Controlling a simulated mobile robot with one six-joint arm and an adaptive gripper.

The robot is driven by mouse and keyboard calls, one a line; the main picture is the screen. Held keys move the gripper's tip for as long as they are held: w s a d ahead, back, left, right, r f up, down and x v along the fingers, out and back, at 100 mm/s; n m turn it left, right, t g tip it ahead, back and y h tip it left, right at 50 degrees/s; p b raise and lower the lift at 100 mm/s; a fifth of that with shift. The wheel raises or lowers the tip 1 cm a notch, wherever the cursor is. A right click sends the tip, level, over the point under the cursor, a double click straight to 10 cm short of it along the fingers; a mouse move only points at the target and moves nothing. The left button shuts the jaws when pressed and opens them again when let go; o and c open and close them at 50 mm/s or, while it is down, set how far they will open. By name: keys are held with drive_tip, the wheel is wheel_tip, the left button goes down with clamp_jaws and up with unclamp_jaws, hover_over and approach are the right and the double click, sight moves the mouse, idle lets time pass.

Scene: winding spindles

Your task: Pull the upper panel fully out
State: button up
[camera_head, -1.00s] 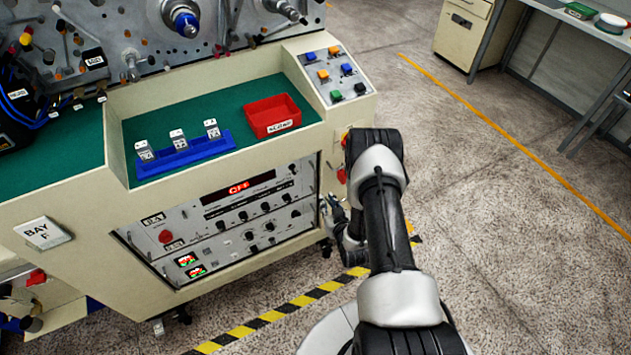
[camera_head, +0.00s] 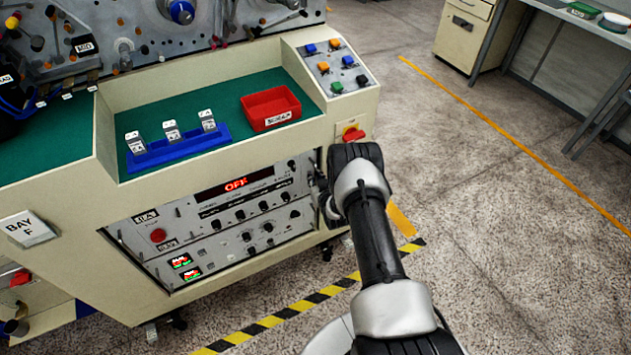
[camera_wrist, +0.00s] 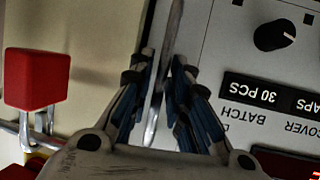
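The upper panel (camera_head: 215,208) is a grey control face with a red lit display and knobs, set in the front of the cream machine. It looks flush with the panel below. In the wrist view its face (camera_wrist: 220,50) fills the right side, upside down. A slim metal handle (camera_wrist: 166,60) stands between the fingers of my gripper (camera_wrist: 163,68). The fingers straddle the handle, with narrow gaps seeming to show on both sides. In the head view my wrist hides the gripper and the panel's right edge.
The lower panel (camera_head: 215,250) has small red-green displays. A red block (camera_wrist: 36,78) with a metal loop hangs left of my gripper in the wrist view. The floor (camera_head: 480,230) at right is clear.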

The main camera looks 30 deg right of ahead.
drive_tip(key=shift+c, duration=0.3)
clamp_jaws()
idle(0.3)
